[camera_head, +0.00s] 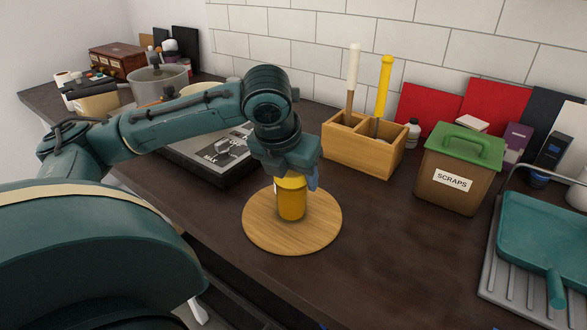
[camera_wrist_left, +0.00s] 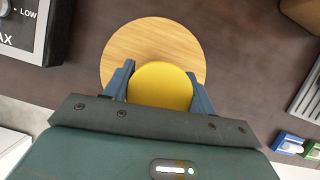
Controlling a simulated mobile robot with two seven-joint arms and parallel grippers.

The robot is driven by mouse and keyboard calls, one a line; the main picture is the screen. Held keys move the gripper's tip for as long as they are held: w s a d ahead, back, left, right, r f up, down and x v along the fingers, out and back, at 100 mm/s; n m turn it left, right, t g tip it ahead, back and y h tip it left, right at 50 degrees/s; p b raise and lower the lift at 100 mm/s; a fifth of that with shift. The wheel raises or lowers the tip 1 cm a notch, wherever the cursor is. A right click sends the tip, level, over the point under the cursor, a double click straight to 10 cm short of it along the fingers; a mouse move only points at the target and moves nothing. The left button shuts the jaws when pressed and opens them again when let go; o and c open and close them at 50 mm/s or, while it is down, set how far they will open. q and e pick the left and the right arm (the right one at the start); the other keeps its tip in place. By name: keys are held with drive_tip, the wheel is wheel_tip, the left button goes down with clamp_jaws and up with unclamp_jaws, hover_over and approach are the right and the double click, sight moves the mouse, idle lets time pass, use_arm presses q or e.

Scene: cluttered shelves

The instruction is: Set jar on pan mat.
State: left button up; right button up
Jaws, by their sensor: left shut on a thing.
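The jar (camera_head: 291,200) is a yellow cylinder, upright over the middle of the round wooden pan mat (camera_head: 262,236). My left gripper (camera_head: 292,182) comes down from above and is shut on the jar's upper part. In the left wrist view the yellow jar top (camera_wrist_left: 161,86) sits between the two blue fingers, with the mat (camera_wrist_left: 150,35) around and behind it. The jar's base appears at the mat's surface, but I cannot tell if it touches. My right gripper is not in view.
A dark stove unit (camera_head: 205,160) lies left of the mat. A wooden utensil box (camera_head: 360,145) and a brown scraps bin (camera_head: 455,170) stand behind to the right. A teal pan (camera_head: 545,235) rests on a rack at far right.

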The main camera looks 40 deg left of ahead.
use_arm(q)
drive_tip(key=o, duration=1.2)
drive_tip(key=shift+f, duration=0.1)
drive_tip(key=o, duration=0.4)
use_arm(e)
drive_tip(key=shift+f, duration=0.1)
use_arm(q)
drive_tip(key=p+v, duration=0.3)
drive_tip(key=v, duration=0.9)
drive_tip(key=shift+p, duration=0.4)
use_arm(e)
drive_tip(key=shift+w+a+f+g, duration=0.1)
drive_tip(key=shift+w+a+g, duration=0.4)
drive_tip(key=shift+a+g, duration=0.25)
